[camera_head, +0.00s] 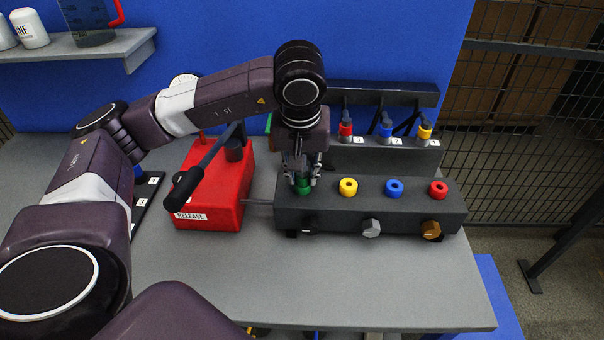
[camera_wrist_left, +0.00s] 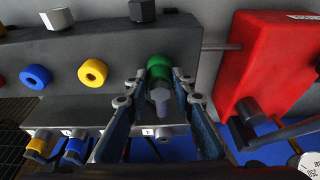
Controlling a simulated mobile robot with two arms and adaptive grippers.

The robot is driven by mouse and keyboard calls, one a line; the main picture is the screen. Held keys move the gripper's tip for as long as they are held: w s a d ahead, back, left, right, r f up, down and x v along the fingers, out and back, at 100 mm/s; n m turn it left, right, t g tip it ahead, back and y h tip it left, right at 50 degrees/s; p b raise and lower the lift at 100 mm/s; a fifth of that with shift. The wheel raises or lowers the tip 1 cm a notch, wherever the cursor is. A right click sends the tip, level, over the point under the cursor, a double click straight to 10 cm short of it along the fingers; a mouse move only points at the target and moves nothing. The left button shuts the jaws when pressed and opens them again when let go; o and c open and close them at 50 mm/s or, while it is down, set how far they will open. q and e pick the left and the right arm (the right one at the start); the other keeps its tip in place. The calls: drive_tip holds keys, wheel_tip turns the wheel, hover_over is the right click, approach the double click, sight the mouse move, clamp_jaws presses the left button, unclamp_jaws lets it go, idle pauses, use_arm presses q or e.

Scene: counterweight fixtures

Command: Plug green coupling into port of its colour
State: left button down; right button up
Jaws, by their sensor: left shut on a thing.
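My left gripper (camera_head: 302,178) points down over the left end of the dark port block (camera_head: 400,212). It is shut on the green coupling, whose grey body (camera_wrist_left: 160,98) shows between the fingers in the left wrist view. Green (camera_head: 303,187) shows at the fingertips, and a green ring (camera_wrist_left: 160,66) lies just beyond them in the wrist view. The green port and the coupling's lower part overlap there, so I cannot tell how deep the coupling sits. My right gripper is not in view.
Yellow (camera_head: 348,187), blue (camera_head: 394,187) and red (camera_head: 438,188) ports line the block to the right. Behind, a rack holds red (camera_head: 345,129), blue (camera_head: 386,130) and yellow (camera_head: 425,131) couplings. A red release box (camera_head: 222,200) with a dark lever stands left. The front table is clear.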

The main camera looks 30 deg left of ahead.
use_arm(q)
drive_tip(key=shift+s+f, duration=0.1)
drive_tip(key=shift+f, duration=0.1)
drive_tip(key=c, duration=1.6)
unclamp_jaws()
drive_tip(key=shift+p+v, duration=2.9)
drive_tip(key=shift+v, duration=2.2)
